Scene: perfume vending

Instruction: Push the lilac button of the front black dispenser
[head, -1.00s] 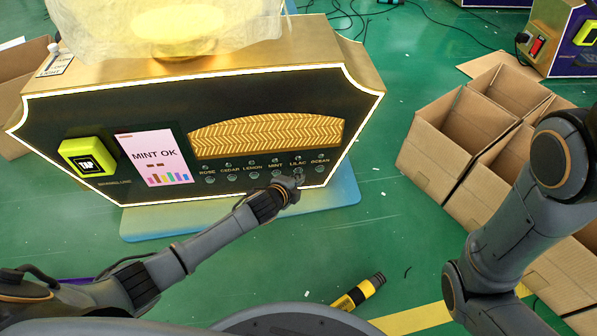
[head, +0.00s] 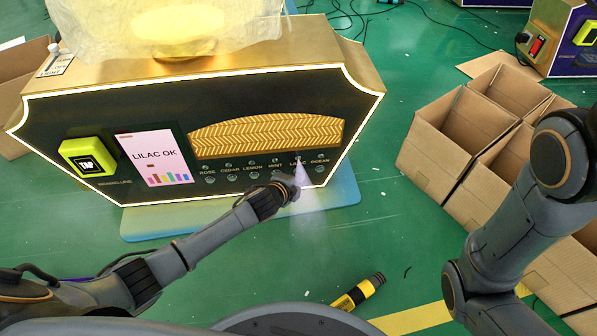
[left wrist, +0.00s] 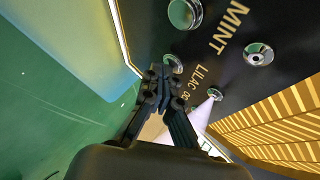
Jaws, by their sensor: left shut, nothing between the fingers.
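The black dispenser (head: 130,107) with gold trim stands in front of me. Its pink screen (head: 155,157) reads LILAC OK. The lilac button (left wrist: 174,63) is a round metal button beside the LILAC label in the left wrist view, partly covered by my fingers. My left gripper (head: 294,182) is shut and empty, with its tips at this button; they also show in the left wrist view (left wrist: 159,76). I cannot tell if they touch it. The lilac nozzle (left wrist: 215,94) gives off a pale spray (head: 308,205). My right gripper is out of view.
A yellow TAP reader (head: 87,157) is on the dispenser's left. An open divided carton (head: 440,160) stands on the green floor at right. A yellow and black tool (head: 358,292) lies on the floor. Another dispenser (head: 560,45) stands at the back right.

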